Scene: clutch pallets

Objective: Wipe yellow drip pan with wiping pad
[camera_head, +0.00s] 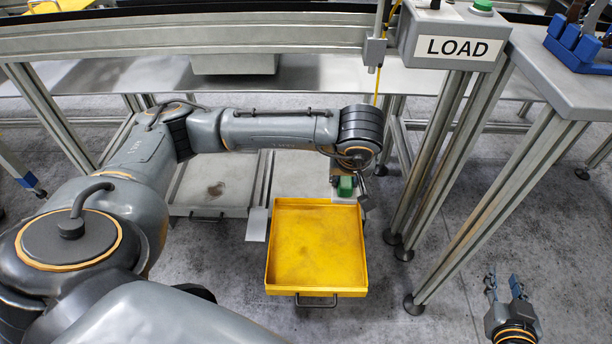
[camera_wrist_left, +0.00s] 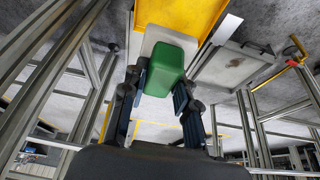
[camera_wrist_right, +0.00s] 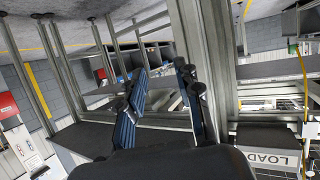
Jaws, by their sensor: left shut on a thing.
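The yellow drip pan (camera_head: 317,245) lies low near the floor, with a dark handle on its near side and faint dark smudges on its bottom. My left gripper (camera_head: 346,190) is shut on the green grip of the wiping pad (camera_head: 345,186), at the pan's far right corner. In the left wrist view the green block (camera_wrist_left: 165,62) sits between the fingers, with a white pad plate beyond it and the yellow pan (camera_wrist_left: 190,14) behind. I cannot tell whether the pad touches the pan. My right gripper (camera_head: 505,284) is open and empty, right of the pan; its spread fingers show in the right wrist view (camera_wrist_right: 168,85).
A grey pan (camera_head: 215,184) with a dark stain lies left of the yellow pan. Metal frame legs (camera_head: 440,165) stand close on the right, under the grey LOAD box (camera_head: 455,40). A steel rail runs behind. The floor (camera_head: 400,315) right of and before the yellow pan is clear.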

